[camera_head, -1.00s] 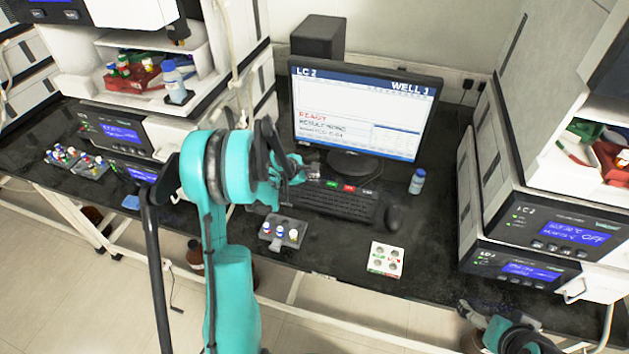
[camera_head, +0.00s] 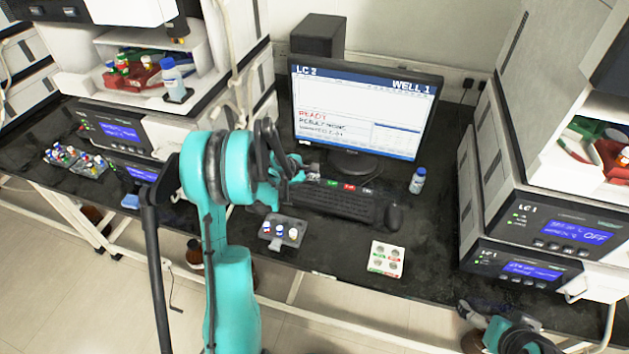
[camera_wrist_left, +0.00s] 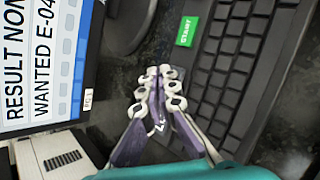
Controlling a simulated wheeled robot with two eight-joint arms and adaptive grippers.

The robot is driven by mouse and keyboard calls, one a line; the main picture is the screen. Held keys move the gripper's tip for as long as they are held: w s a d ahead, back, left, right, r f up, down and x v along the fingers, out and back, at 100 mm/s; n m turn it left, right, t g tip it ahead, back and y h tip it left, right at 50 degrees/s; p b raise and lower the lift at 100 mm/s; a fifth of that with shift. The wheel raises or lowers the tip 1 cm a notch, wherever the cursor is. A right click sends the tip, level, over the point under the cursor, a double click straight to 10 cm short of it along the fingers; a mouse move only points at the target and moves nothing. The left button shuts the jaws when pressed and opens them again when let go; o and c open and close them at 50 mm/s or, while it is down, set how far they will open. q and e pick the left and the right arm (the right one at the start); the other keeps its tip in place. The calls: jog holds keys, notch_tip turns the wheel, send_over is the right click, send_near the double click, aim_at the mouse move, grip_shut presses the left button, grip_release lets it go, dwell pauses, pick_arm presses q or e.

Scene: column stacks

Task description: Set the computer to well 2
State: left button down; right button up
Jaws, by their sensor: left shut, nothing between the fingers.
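The computer monitor (camera_head: 362,108) stands at the back of the bench; its screen reads "LC 2", "WELL 1" and "READY". The black keyboard (camera_head: 330,203) lies in front of it, with green, red and dark labelled keys along its far edge. My left gripper (camera_head: 308,172) is at the keyboard's far left end. In the left wrist view my left gripper (camera_wrist_left: 162,72) is shut and empty, over the bench or keyboard edge beside the green START key (camera_wrist_left: 187,31). I cannot tell whether it touches anything. My right arm shows at the bottom right; its fingers cannot be made out.
A small grey rack with vials (camera_head: 283,232) and a white tray (camera_head: 386,258) sit in front of the keyboard. A mouse (camera_head: 394,217) and a blue-capped bottle (camera_head: 418,181) stand to its right. Instrument stacks flank both sides.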

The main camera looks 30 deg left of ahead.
aim_at(313, 180)
pick_arm(q)
jog(key=shift+f+b, duration=0.45)
jog(key=shift+f, duration=0.15)
dwell(0.6)
jog(key=shift+r, duration=0.15)
jog(key=shift+r+p, duration=0.55)
jog(key=shift+r, duration=0.2)
jog(key=shift+r+p, duration=1.65)
jog(key=shift+r, duration=0.9)
jog(key=shift+f, duration=0.1)
